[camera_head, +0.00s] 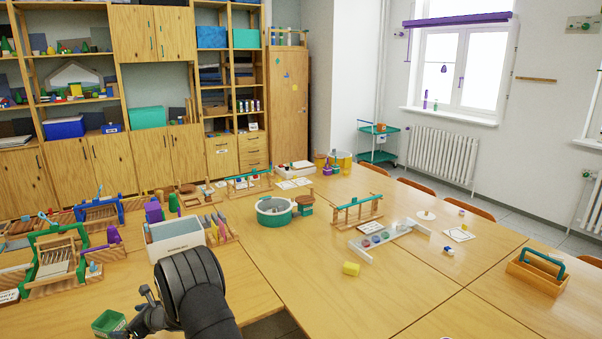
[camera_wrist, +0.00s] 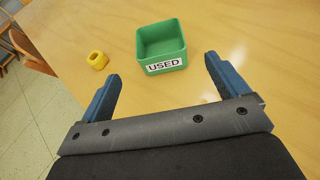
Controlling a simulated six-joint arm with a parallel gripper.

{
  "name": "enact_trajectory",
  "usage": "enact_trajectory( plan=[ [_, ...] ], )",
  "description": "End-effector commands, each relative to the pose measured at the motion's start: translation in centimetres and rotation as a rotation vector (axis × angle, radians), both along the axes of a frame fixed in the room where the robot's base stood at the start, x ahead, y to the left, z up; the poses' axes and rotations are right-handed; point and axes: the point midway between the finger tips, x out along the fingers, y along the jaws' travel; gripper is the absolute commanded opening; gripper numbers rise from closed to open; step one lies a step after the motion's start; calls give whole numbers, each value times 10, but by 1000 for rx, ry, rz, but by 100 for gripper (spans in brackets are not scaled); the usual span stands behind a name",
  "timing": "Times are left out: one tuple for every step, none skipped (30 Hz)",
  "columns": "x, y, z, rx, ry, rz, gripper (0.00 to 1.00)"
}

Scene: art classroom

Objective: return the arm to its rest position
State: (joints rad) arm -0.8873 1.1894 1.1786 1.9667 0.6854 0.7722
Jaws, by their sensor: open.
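My gripper (camera_wrist: 162,68) is open in the wrist view, its two blue fingers apart with nothing between them. A green open box labelled "USED" (camera_wrist: 165,67) stands on the table ahead of the fingertips and looks empty. In the head view, my dark arm reaches down to the lower left, beside a green box (camera_head: 108,322). A small yellow piece with a hole (camera_wrist: 97,60) lies left of the box in the wrist view, apart from my gripper.
A white bin (camera_head: 176,238) and wooden frames (camera_head: 58,262) stand close to my arm. A yellow block (camera_head: 350,268), a clear rack (camera_head: 388,238) and a wooden tote (camera_head: 538,272) stand to the right. The table's front middle (camera_head: 335,308) is mostly clear.

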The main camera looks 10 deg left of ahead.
Motion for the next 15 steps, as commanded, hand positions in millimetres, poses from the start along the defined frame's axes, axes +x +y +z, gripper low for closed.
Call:
enact_trajectory(
  plan=[
    [-1, 8, -4, 0, 0, 2, 92],
    [-1, 12, -6, 0, 1, 2, 92],
    [-1, 18, -8, 1, 1, 2, 92],
    [-1, 22, -10, 0, -1, 1, 92],
    [0, 26, -12, 0, -1, 2, 92],
    [-1, 32, -15, -1, -1, 1, 92],
    [-1, 37, -17, -1, 0, 2, 92],
    [-1, 42, -18, 0, -1, 3, 92],
    [-1, 47, -21, 0, 1, 2, 92],
    [-1, 52, -23, 0, -1, 1, 92],
    [0, 56, -24, 0, -1, 2, 92],
    [-1, 62, -27, -1, -1, 1, 92],
    [-1, 66, -29, 0, -1, 1, 92],
    [-1, 70, -30, 1, -1, 1, 92],
    [-1, 75, -32, 0, -1, 1, 92]
  ],
)
